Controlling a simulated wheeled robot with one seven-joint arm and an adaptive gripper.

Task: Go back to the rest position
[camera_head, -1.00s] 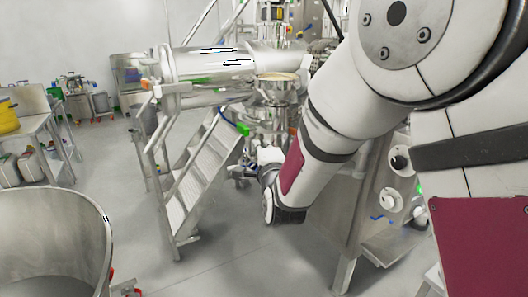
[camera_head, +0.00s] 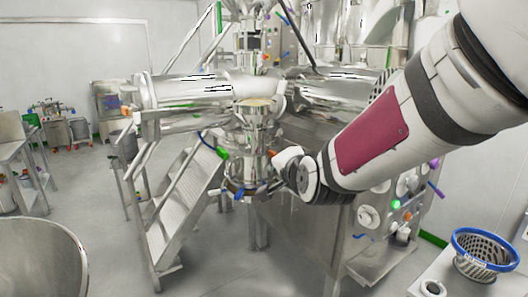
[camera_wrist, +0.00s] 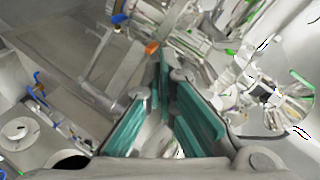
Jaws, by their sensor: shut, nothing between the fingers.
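My gripper (camera_wrist: 162,62) shows in the wrist view with its two teal-padded fingers closed together at the tips and nothing between them. It points towards steel machinery and floor, apart from any surface that I can make out. In the head view my arm reaches in from the upper right, raised and bent, its wrist in front of the steel process machine. The fingers themselves cannot be made out in the head view.
A large steel bowl (camera_head: 40,262) is at the lower left. A blue-rimmed basket (camera_head: 484,252) sits on a bench at the lower right. Grey floor is open between bowl and stair.

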